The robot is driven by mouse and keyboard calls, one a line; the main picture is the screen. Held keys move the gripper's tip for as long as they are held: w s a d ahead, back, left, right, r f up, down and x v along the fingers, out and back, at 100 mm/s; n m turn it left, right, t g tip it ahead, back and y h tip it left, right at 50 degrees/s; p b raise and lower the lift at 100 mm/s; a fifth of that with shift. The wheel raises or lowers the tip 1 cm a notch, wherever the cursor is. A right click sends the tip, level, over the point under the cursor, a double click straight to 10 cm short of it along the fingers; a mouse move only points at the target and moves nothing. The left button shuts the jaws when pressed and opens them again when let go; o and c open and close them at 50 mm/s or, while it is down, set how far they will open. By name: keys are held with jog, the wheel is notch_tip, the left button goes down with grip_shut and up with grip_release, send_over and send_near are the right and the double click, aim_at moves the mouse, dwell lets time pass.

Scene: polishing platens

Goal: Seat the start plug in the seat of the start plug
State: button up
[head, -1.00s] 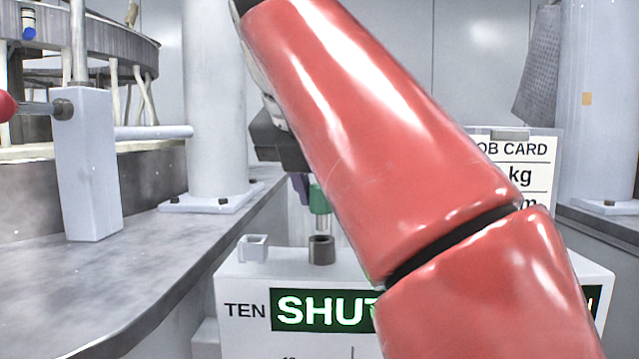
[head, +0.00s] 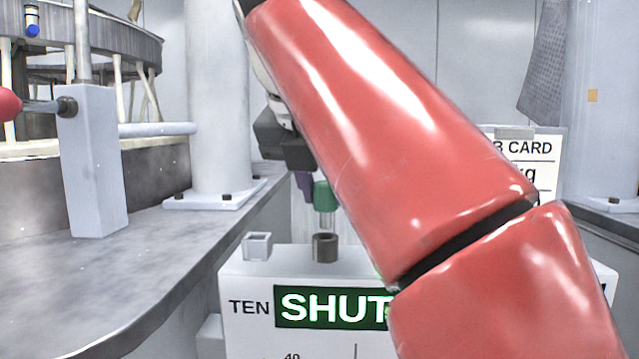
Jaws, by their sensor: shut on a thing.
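The start plug (head: 324,196) has a green upper part and a pale, see-through lower part. It stands upright over its seat (head: 325,248), a short dark collar on top of the white box. The plug's lower end is at or just above the collar's rim; I cannot tell whether it touches or has entered. My gripper (head: 311,187) is shut on the plug from above; its dark body and one purple finger show. My red arm hides the rest of the gripper.
A small open square holder (head: 257,246) sits left of the seat on the white box (head: 248,276), which has a lit "SHUT" sign (head: 330,307). A job card (head: 540,165) stands behind at right. A grey bench (head: 150,265) with a post (head: 92,165) fills the left.

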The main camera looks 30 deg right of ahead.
aim_at(322, 205)
jog(key=shift+f+b, duration=1.05)
jog(key=shift+f, duration=0.75)
jog(key=o, duration=1)
jog(key=shift+o, duration=0.2)
jog(key=shift+r, duration=0.15)
jog(key=p+v, duration=0.3)
jog(key=v, duration=0.4)
jog(key=shift+a+r, duration=0.15)
jog(key=shift+r, duration=0.1)
jog(key=shift+s, duration=0.15)
